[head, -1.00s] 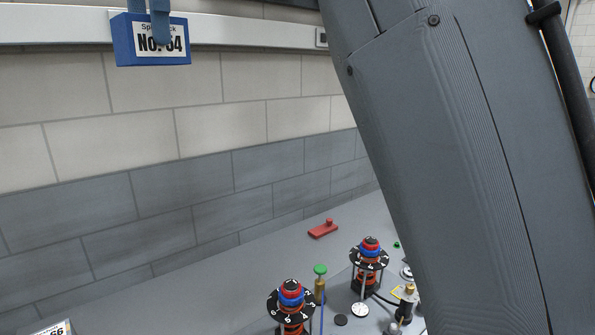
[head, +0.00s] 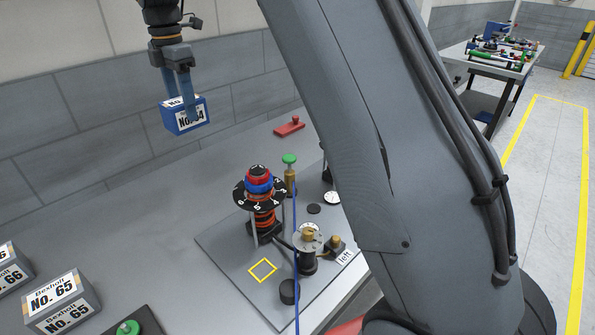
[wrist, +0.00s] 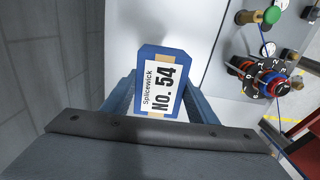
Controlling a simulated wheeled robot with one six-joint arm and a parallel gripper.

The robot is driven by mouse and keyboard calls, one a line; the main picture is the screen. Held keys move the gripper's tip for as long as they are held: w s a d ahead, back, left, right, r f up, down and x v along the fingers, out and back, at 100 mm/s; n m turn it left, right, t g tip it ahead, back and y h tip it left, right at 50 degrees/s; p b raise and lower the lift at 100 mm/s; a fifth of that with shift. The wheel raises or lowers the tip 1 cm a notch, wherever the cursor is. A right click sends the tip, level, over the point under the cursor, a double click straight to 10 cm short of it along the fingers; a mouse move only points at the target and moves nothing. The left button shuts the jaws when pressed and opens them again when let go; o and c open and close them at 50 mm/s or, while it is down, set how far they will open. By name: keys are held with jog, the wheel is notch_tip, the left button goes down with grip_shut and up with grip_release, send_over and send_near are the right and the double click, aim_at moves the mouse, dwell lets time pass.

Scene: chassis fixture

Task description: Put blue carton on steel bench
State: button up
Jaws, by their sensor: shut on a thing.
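A blue carton (head: 183,115) with a white label reading "No. 54" is held in my gripper (head: 181,99) at the upper left of the head view. The gripper's two blue fingers are shut on its sides. In the wrist view the carton (wrist: 158,85) sits between the fingers, its label readable as "Splicewick No. 54". The carton hangs in the air above the grey steel bench (head: 150,215), near the tiled wall, apart from the bench top.
A fixture plate (head: 225,255) carries a dial stack (head: 260,195), a yellow square outline (head: 262,270) and a brass post. A red block (head: 289,127) lies near the wall. Grey cartons (head: 62,300) stand at lower left.

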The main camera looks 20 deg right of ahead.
jog(key=shift+w+d+f+p, duration=0.25)
jog(key=shift+d+f, duration=0.4)
jog(key=shift+f, duration=2.65)
jog(key=shift+w+d+f+p, duration=0.25)
jog(key=shift+d+f, duration=0.45)
jog(key=shift+f, duration=2.6)
jog(key=shift+w+d+f+p, duration=0.25)
jog(key=shift+d+f, duration=0.4)
jog(key=shift+f, duration=2.65)
jog(key=shift+s+f, duration=0.1)
jog(key=shift+f, duration=0.1)
jog(key=o, duration=1.2)
jog(key=shift+r, duration=0.1)
notch_tip(320, 180, up, 12)
jog(key=b, duration=0.3)
jog(key=shift+r+b, duration=0.15)
jog(key=shift+b, duration=0.2)
jog(key=shift+r, duration=0.1)
